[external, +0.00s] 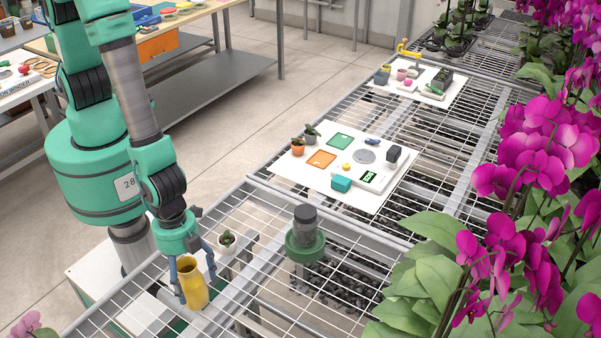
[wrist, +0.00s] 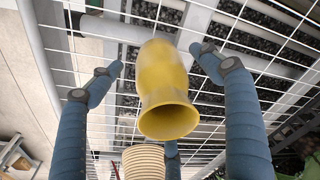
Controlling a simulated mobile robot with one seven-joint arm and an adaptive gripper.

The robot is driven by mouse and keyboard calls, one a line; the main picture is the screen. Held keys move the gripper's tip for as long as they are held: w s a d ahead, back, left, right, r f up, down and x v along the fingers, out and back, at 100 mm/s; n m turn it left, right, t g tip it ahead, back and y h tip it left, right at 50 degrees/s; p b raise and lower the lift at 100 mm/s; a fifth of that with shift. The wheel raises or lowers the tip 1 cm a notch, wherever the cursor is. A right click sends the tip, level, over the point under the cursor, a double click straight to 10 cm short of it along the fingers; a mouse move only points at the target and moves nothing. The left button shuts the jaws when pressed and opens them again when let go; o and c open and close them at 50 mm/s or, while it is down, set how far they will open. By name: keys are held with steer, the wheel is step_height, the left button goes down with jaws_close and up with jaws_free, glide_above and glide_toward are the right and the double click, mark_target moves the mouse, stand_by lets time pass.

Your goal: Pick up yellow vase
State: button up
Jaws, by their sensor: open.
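A yellow vase (external: 191,283) stands on the wire mesh bench at the lower left of the external view, below my arm. In the wrist view the yellow vase (wrist: 163,88) is in the middle, its flared mouth facing the camera. My gripper (external: 196,274) is open around the vase's upper part. In the wrist view my gripper's blue fingers (wrist: 158,62) lie on both sides of the vase, with gaps of mesh showing between them and it. A third finger is partly hidden behind the vase's mouth.
A dark cylinder in a green holder (external: 305,230) stands farther right. A white board (external: 345,165) with small items lies beyond. Magenta orchids (external: 530,150) crowd the right side.

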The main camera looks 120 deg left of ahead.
mark_target(193, 287)
steer(key=shift+w+f, duration=0.2)
steer(key=shift+f, duration=1.35)
steer(key=shift+c, duration=0.5)
steer(key=c, duration=1.4)
steer(key=shift+c, duration=0.2)
steer(key=shift+r, duration=0.2)
steer(key=shift+r, duration=0.55)
step_height(193, 287, up, 2)
steer(key=s+a, duration=0.2)
steer(key=s, duration=0.5)
steer(key=s+a+r, duration=0.1)
steer(key=s+a, duration=0.1)
steer(key=s, duration=0.6)
steer(key=shift+s+a+r, duration=0.2)
steer(key=shift+r, duration=0.05)
